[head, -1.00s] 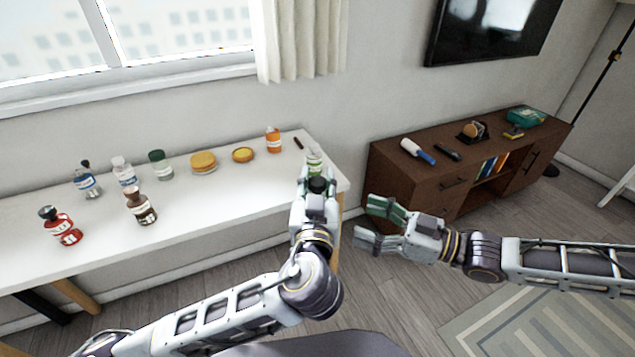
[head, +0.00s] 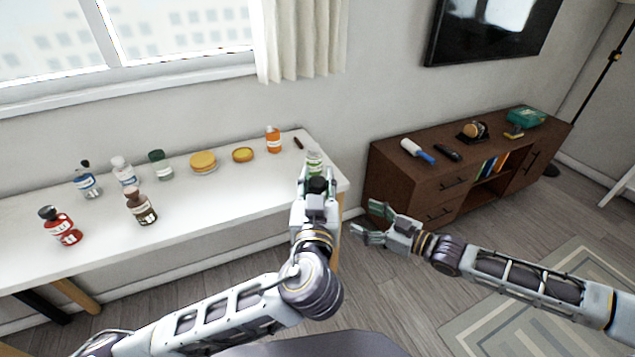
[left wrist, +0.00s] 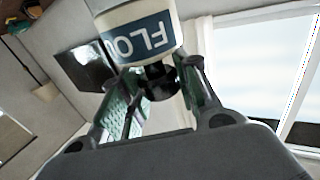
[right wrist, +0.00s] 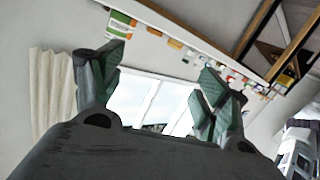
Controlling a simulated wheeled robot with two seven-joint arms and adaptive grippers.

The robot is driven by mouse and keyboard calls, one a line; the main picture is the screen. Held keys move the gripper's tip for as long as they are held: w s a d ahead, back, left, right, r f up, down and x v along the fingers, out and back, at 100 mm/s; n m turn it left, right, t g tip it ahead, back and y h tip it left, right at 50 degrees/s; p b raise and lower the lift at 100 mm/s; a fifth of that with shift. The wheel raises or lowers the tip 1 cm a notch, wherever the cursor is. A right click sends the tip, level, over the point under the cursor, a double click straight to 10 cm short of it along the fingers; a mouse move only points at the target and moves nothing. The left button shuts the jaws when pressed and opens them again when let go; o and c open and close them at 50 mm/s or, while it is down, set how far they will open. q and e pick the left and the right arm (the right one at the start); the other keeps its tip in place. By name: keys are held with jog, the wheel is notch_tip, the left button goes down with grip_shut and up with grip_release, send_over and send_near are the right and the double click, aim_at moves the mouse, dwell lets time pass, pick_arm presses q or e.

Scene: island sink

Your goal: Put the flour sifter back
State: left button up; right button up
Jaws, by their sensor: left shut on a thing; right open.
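The flour sifter shows in the left wrist view as a pale body (left wrist: 107,5) with a blue band (left wrist: 145,42) lettered "FLO", upside down in that picture, and a dark knob (left wrist: 157,88). My left gripper (left wrist: 156,72) is shut on this knob. In the head view my left gripper (head: 318,180) is at the right end of the white table (head: 90,257). My right gripper (head: 367,218) is open and empty, right of the table's end.
Several bottles and jars, including a red bottle (head: 63,228) and an orange-labelled bottle (head: 273,139), stand farther left. A brown cabinet (head: 400,183) stands to the right. The table's front middle is clear.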

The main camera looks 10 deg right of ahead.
jog(key=w+d+f+m+h, duration=0.2)
jog(key=d+f+h, duration=0.1)
jog(key=f, duration=0.5)
jog(key=w+d+f+m+h, duration=0.1)
jog(key=d+f+h, duration=0.15)
jog(key=f, duration=0.65)
jog(key=s+d+f+m+g+h, duration=0.1)
jog(key=s+d+f+h, duration=0.1)
jog(key=f, duration=0.5)
jog(key=s+d+f+m+g+h, duration=0.1)
jog(key=s+d+f, duration=0.15)
jog(key=f, duration=0.55)
jog(key=s+a+f+m+g+h, duration=0.1)
jog(key=s+a+f+g, duration=0.2)
jog(key=s+f, duration=0.9)
jog(key=s+a+f+m+g+h, duration=0.1)
jog(key=s+a+f+m+g, duration=0.1)
jog(key=s+f, duration=1)
jog(key=s+a+g, duration=0.1)
jog(key=s+g, duration=0.1)
jog(key=s, duration=0.2)
jog(key=shift+h, duration=0.35)
